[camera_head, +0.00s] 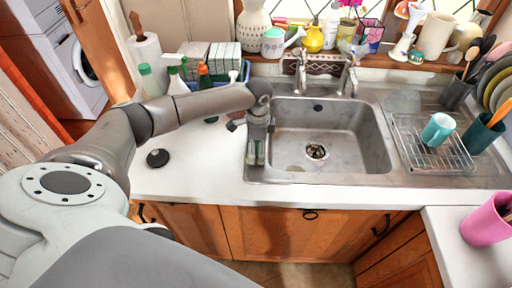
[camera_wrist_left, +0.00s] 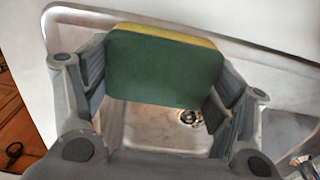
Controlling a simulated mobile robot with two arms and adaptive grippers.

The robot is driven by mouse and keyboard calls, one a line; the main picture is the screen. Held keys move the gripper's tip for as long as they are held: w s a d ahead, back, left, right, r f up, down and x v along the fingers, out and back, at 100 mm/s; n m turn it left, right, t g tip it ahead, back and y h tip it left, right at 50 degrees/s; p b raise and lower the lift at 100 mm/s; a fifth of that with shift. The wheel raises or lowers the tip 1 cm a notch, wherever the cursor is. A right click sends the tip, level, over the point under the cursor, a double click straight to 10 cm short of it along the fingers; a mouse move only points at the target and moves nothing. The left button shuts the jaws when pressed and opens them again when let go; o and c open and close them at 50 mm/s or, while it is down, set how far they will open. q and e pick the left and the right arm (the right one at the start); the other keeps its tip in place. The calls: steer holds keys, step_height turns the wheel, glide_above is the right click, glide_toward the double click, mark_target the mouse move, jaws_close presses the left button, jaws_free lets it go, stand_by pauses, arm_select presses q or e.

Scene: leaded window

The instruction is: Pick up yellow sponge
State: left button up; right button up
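The sponge (camera_wrist_left: 165,68) is a thick block with a dark green face and a yellow layer along its top edge in the left wrist view. It sits between the two finger pads of my left gripper (camera_wrist_left: 160,95), spanning the gap and seeming to touch both. In the head view my left gripper (camera_head: 256,153) points down at the left rim of the sink. I cannot make out the sponge there; the gripper seems to hide it. My right gripper is in neither view.
The steel sink (camera_head: 330,140) has an empty basin and a drain. A faucet (camera_head: 301,72) stands behind it. Spray bottles (camera_head: 176,80) and a paper roll (camera_head: 146,60) stand back left. A black stopper (camera_head: 157,158) lies on the clear white counter. A rack (camera_head: 432,150) holds a teal mug (camera_head: 438,130).

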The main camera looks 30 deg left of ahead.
arm_select(q)
steer(key=shift+c, duration=0.2)
steer(key=shift+w+r+b, duration=0.1)
steer(key=shift+r+b, duration=0.35)
steer(key=shift+r, duration=0.05)
steer(key=s+d+r+b, duration=0.4)
steer(key=s+d+r, duration=0.2)
steer(key=s+r, duration=0.6)
steer(key=shift+s, duration=0.4)
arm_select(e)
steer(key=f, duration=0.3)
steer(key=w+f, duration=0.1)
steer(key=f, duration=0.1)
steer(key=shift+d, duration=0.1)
arm_select(q)
steer(key=shift+o, duration=0.2)
